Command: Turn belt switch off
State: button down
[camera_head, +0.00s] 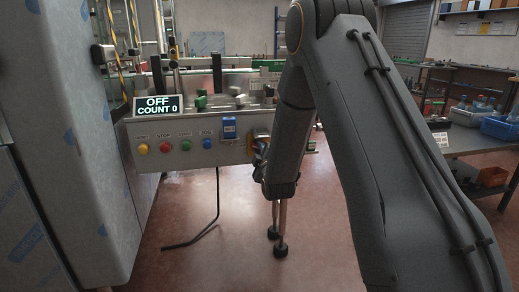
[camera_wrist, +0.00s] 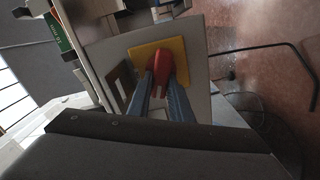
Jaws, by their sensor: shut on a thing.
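The belt switch is a red rotary knob (camera_wrist: 161,65) on a yellow square plate (camera_wrist: 181,48), seen in the wrist view. My gripper (camera_wrist: 162,82) is shut on the red knob, with one finger on each side of it. In the head view the yellow plate (camera_head: 262,131) shows only in part at the right of the grey control panel (camera_head: 180,161). My arm and gripper hide most of the switch there. A display (camera_head: 158,106) above the panel reads "OFF" and "COUNT 0".
The panel carries a yellow button (camera_head: 143,149), a red button (camera_head: 166,147), a green button (camera_head: 186,145) and a blue button (camera_head: 207,144). A workbench (camera_head: 462,142) with blue bins stands at the right. The floor in front is clear.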

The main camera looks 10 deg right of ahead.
jog(key=shift+f+n, duration=0.15)
jog(key=shift+n, duration=0.95)
jog(key=shift+f+n, duration=0.1)
jog(key=shift+n, duration=1)
jog(key=c, duration=1.6)
grip_release()
jog(key=shift+s, duration=3.95)
jog(key=shift+a, duration=0.1)
